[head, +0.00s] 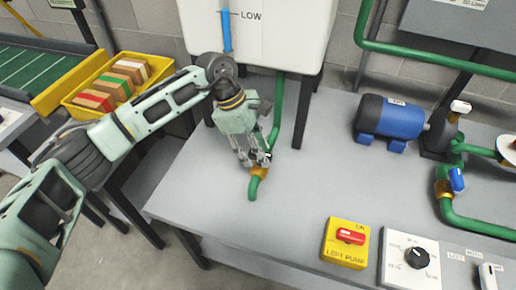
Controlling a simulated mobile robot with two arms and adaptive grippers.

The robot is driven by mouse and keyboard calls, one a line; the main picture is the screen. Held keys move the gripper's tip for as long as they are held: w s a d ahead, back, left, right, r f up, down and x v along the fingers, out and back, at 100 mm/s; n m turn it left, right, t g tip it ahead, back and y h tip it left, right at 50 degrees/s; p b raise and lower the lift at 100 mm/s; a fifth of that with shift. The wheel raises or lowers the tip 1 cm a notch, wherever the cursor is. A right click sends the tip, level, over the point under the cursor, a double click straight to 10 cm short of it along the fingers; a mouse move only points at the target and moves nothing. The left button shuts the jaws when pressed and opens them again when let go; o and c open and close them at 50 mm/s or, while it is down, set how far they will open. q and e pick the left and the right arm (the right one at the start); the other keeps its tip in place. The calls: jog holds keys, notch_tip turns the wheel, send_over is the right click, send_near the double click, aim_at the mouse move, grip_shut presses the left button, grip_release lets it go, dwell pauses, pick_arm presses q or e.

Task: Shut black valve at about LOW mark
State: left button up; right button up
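The white tank (285,30) stands at the top of the view with a blue level strip (226,32). The LOW mark (249,15) is beside the strip, and blue shows at and above the mark's line. A green pipe (277,110) runs down from the tank to an outlet with a brass fitting (258,171) on the grey bench. My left gripper (253,160) points down at this fitting, in front of the pipe. A small dark part shows at its fingertips; the black valve is mostly hidden there. Whether the fingers hold it, I cannot tell. My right gripper is not in view.
A blue motor (391,118) and green pipes with a blue-handled valve (456,180) stand at the right. A yellow LEFT PUMP switch box (346,243) and a dial panel (410,262) are at the front. A yellow crate (75,108) with several blocks is at left.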

pick_arm(q)
jog(key=v, duration=1.2)
